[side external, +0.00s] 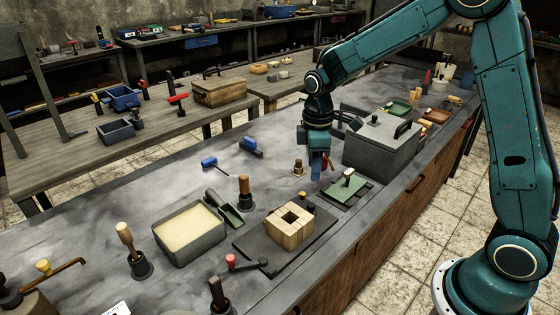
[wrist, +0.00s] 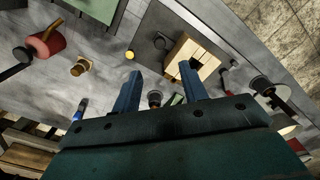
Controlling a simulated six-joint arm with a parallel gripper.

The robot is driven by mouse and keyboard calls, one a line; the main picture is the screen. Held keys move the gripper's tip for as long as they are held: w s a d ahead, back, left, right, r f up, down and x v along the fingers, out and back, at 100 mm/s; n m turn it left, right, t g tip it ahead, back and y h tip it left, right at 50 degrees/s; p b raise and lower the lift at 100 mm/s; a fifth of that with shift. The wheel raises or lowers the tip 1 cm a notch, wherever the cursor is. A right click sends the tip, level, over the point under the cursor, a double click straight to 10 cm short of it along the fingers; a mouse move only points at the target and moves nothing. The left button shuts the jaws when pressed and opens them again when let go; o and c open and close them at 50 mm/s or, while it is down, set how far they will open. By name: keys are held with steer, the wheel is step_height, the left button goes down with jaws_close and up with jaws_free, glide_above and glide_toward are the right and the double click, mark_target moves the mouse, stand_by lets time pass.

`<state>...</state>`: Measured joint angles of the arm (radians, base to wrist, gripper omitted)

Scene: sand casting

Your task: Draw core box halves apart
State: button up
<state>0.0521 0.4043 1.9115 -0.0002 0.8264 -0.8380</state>
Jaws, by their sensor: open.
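The core box (side external: 289,232) is a pale wooden block with a square opening in its top. It sits on a dark flat plate (side external: 250,243). Thin seams show in the wood, and its parts stand close together; I cannot tell which seam parts the halves. In the wrist view the core box (wrist: 193,57) shows beyond the fingertips, partly cut off by a finger. My gripper (side external: 316,176) is open and empty, up and to the right of the core box in the side view, apart from it. Its two blue fingers (wrist: 160,73) also show in the wrist view.
A sand-filled tray (side external: 190,238) and a green scoop (side external: 224,206) stand left of the plate. A green board (side external: 348,193) and a large grey box (side external: 380,147) stand right. A rammer (side external: 245,193) and a red-ended tool (side external: 245,262) are near the plate.

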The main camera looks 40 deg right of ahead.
mark_target(311, 205)
step_height(311, 205, down, 12)
steer(key=shift+r, duration=0.1)
stand_by(0.5)
jaws_close()
